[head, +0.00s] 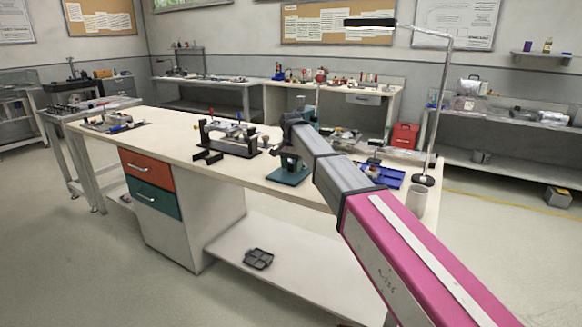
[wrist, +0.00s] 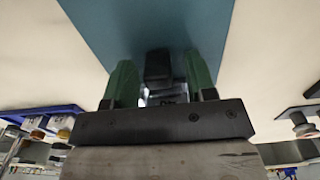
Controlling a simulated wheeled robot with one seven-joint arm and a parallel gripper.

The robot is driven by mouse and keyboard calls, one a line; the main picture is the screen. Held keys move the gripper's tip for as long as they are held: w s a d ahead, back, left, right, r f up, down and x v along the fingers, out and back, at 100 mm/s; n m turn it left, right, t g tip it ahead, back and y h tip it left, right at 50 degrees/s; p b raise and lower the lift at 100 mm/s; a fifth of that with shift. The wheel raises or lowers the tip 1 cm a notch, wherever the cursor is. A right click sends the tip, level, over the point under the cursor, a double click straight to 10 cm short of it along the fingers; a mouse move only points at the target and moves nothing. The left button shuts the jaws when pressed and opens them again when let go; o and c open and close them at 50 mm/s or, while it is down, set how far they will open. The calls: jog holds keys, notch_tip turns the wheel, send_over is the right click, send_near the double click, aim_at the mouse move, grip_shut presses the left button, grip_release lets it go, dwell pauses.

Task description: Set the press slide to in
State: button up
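The press has a teal base (head: 288,176) on the front edge of the long workbench in the head view. My arm covers much of the press there. The teal base fills the upper middle of the wrist view (wrist: 150,22). A dark block, which looks like the press slide (wrist: 157,68), stands out from it. My gripper (wrist: 158,62) has its two green fingers on either side of this block, with a visible gap at each side. It is open and holds nothing. The tips are hidden behind my arm in the head view.
A black fixture (head: 232,138) stands left of the press on the workbench (head: 180,122). A blue tray (head: 382,177), a grey cup (head: 416,200) and a lamp post (head: 440,100) are to the right. The blue tray also shows in the wrist view (wrist: 45,113).

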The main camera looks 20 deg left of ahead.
jog(key=shift+r, duration=0.1)
jog(key=r, duration=0.4)
jog(key=shift+s+a+r, duration=0.1)
jog(key=shift+s+r, duration=0.1)
jog(key=shift+s, duration=0.1)
jog(key=s+a+r, duration=0.3)
jog(key=s+r, duration=0.3)
jog(key=s, duration=0.4)
jog(key=shift+s+a+r, duration=0.15)
jog(key=shift+a+r, duration=0.05)
jog(key=shift+a, duration=0.2)
